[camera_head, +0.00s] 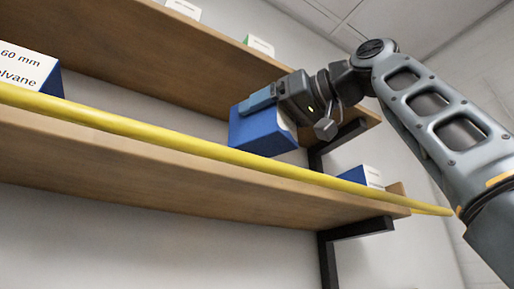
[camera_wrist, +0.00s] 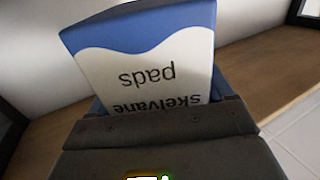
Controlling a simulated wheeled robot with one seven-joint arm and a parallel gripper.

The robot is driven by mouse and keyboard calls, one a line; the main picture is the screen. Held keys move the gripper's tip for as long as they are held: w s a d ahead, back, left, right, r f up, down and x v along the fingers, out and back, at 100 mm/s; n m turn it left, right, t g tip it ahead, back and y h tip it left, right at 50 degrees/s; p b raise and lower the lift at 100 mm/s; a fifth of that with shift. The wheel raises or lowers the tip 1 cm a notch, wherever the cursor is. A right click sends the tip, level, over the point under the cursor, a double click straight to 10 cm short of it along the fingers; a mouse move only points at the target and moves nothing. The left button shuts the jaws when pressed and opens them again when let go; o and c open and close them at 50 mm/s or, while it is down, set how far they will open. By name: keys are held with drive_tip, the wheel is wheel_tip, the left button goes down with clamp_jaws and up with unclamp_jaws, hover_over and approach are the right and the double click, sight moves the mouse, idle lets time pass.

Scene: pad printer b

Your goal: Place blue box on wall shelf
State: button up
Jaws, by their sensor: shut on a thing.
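A blue box (camera_head: 262,132) with a white label is held at the end of my arm. In the wrist view the box (camera_wrist: 150,50) shows its label upside down, with "pads" and "Skelvane" on it. My gripper (camera_head: 262,100) is shut on the box, with a blue finger over its top. The wooden wall shelf has a lower board (camera_head: 180,178) and an upper board (camera_head: 170,65). The held box shows between the two boards, above the yellow bar in the picture. Whether its underside touches the lower board is hidden.
A yellow bar (camera_head: 180,143) runs along the lower board's front. A blue and white box (camera_head: 30,68) stands at left on the lower board, another (camera_head: 362,177) at its right end. Small boxes (camera_head: 260,45) sit on the upper board. Black brackets (camera_head: 357,229) support the boards.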

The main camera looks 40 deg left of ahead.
sight(259, 149)
drive_tip(key=a, duration=0.1)
drive_tip(key=w+a, duration=0.1)
drive_tip(key=shift+a+r+p, duration=0.15)
drive_tip(key=shift+a+p, duration=0.15)
drive_tip(key=shift+p, duration=0.1)
wheel_tip(259, 149, down, 2)
drive_tip(key=shift+w+f, duration=0.1)
drive_tip(key=shift+f+p, duration=0.3)
drive_tip(key=shift+f, duration=1.6)
drive_tip(key=shift+a+f+p, duration=0.25)
drive_tip(key=shift+f+p, duration=0.05)
drive_tip(key=shift+f, duration=0.35)
drive_tip(key=o, duration=1.1)
drive_tip(key=shift+f, duration=0.15)
drive_tip(key=shift+o, duration=0.2)
drive_tip(key=shift+d, duration=0.1)
drive_tip(key=d+b, duration=0.4)
drive_tip(key=d, duration=0.7)
drive_tip(key=shift+d, duration=0.4)
